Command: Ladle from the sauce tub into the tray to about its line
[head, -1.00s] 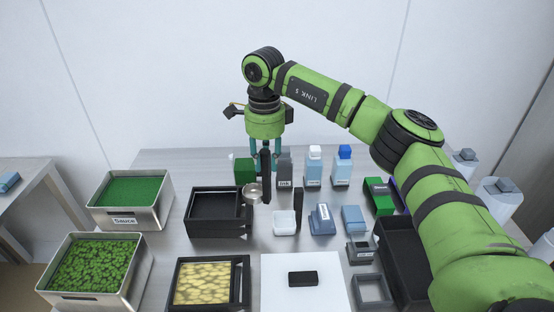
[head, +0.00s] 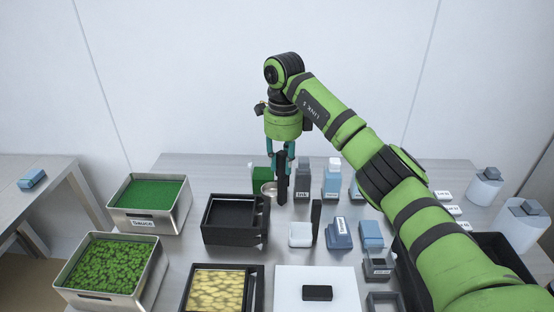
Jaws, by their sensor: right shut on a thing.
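The steel sauce tub (head: 150,226), labelled "Sauce" and full of green sauce, stands at the left. A black tray (head: 207,232) sits right of it, its inside dark. Another black-framed tray (head: 188,297) in front of it holds yellow food. My right gripper (head: 281,162) is shut on the black upright handle of a ladle (head: 269,189). The ladle's small metal bowl is above or just behind the dark tray's back right corner; its contents cannot be made out. My left gripper is not in view.
A steel tub of green leaves (head: 140,292) stands in front of the sauce tub. Bottles (head: 333,180) and small blue and grey containers (head: 340,234) stand right of the trays. A white sheet (head: 342,290) with a black block (head: 317,293) lies at the front.

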